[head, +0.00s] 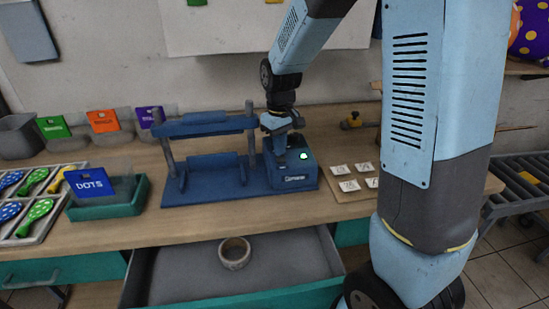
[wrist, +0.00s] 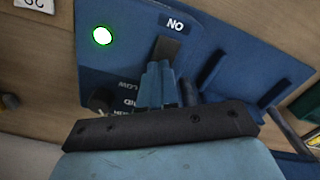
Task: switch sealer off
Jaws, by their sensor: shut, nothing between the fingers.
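The blue sealer (head: 230,182) stands on the wooden bench, with upright posts and a crossbar at its left and a control box at its right end. A round green light (head: 304,156) glows on the box; it also shows in the wrist view (wrist: 102,35). A dark switch (wrist: 165,50) sits beside the word ON, and a black knob (wrist: 100,98) is near it with partly hidden lettering. My gripper (head: 281,152) is over the control box. In the wrist view my gripper (wrist: 157,72) is shut and empty, its tips close to the switch; contact cannot be told.
An open drawer (head: 325,262) below the bench holds a tape roll (head: 235,253). Number tiles (head: 349,186) lie right of the sealer.

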